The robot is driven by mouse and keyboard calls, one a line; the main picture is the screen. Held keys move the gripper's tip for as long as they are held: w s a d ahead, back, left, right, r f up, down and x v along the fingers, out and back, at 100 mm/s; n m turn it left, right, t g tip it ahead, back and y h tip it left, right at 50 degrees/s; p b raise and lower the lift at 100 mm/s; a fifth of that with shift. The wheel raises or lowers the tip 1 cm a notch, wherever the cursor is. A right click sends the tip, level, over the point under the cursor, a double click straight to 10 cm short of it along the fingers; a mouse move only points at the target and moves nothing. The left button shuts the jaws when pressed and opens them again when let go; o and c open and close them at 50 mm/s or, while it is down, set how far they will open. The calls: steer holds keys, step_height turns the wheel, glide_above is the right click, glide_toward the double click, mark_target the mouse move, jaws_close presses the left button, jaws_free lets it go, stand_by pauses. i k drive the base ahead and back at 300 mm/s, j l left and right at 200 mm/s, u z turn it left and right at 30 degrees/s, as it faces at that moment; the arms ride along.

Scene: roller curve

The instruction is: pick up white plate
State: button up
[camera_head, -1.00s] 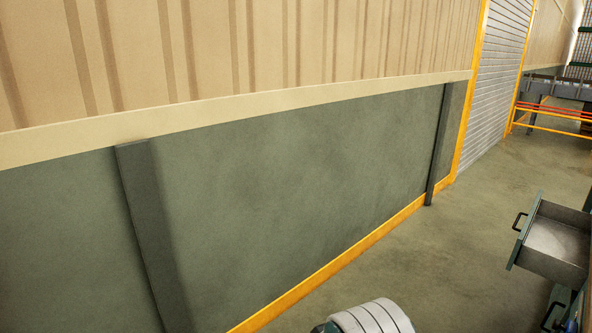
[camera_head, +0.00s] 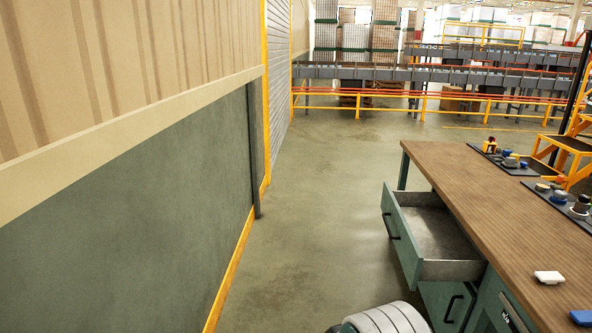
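A small flat white piece (camera_head: 549,277), which looks like the white plate, lies near the right edge of the picture on the brown workbench top (camera_head: 490,215). A small blue piece (camera_head: 582,317) lies just in front of it, partly cut off by the picture's edge. A rounded grey-white part of my own arm shows at the bottom centre. My gripper is not in view, so its state does not show.
An open, empty-looking drawer (camera_head: 440,245) sticks out of the green bench. Dark mats with several small parts (camera_head: 515,165) lie farther back. A green wall (camera_head: 130,220) stands on the left. Floor (camera_head: 320,200) is clear between. Yellow rails and conveyors stand behind.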

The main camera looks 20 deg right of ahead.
mark_target(550, 278)
steer(key=i+l+z, duration=0.1)
steer(key=i+z, duration=0.15)
steer(key=z, duration=0.15)
steer(key=i+z, duration=0.2)
steer(key=z, duration=0.2)
steer(key=i+z, duration=0.25)
steer(key=z, duration=0.15)
steer(key=i+j+z, duration=0.1)
steer(key=z, duration=0.3)
steer(key=i+z, duration=0.6)
steer(key=z, duration=0.15)
steer(key=i+j+z, duration=0.1)
steer(key=i+z, duration=0.15)
steer(key=z, duration=0.15)
steer(key=i+j+z, duration=0.2)
steer(key=z, duration=0.15)
steer(key=i, duration=0.1)
